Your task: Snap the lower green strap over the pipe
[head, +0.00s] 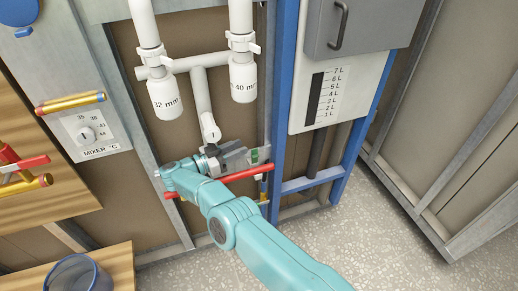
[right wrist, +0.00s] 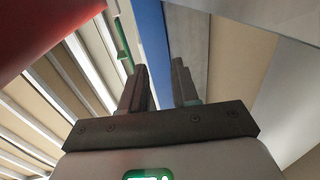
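A small green strap piece (head: 254,155) shows at the tip of my right gripper (head: 240,158) in the head view. In the right wrist view, a thin green strip (right wrist: 123,45) stands just beyond the left finger. My right gripper also shows there (right wrist: 160,80), its two fingers apart with nothing clearly between them. A red pipe (head: 245,173) runs slightly slanted just below the gripper in the head view. It looms close at the top left of the right wrist view (right wrist: 45,30). Whether the strap touches a finger or the pipe cannot be told. My left gripper is out of view.
A blue upright post (head: 283,100) stands right beside the gripper. White pipes (head: 200,90) hang above it.

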